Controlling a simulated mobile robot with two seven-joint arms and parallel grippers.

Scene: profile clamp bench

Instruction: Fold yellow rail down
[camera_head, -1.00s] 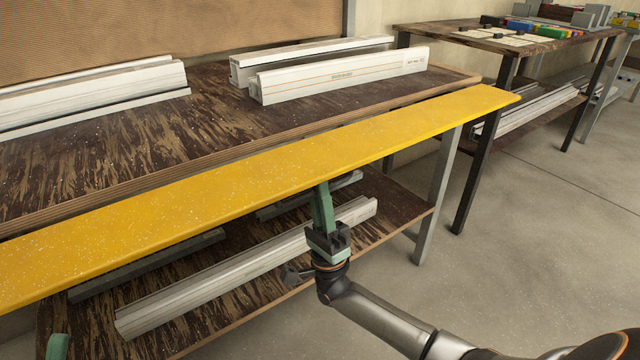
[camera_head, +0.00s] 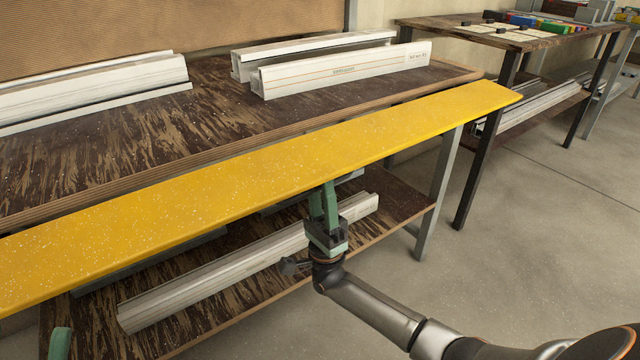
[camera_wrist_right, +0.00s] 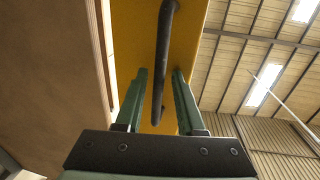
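The yellow rail (camera_head: 260,190) is a long flat board along the bench's front edge, with its broad face up. A dark bar handle (camera_wrist_right: 165,60) is on its underside in the right wrist view. My right gripper (camera_head: 324,200) is below the rail's front edge, pointing up. In the right wrist view its two green fingers (camera_wrist_right: 157,100) are apart, with the handle between them and no clear grip on it. The rail hides the fingertips in the head view. A green part of what looks like my left gripper (camera_head: 60,344) shows at the bottom left; its opening is not visible.
White profiles (camera_head: 345,72) lie on the wooden bench top (camera_head: 215,100). A lower shelf (camera_head: 395,205) holds another white profile (camera_head: 230,270) below the rail. A grey bench leg (camera_head: 438,190) stands right of my right gripper. Floor at the right is clear.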

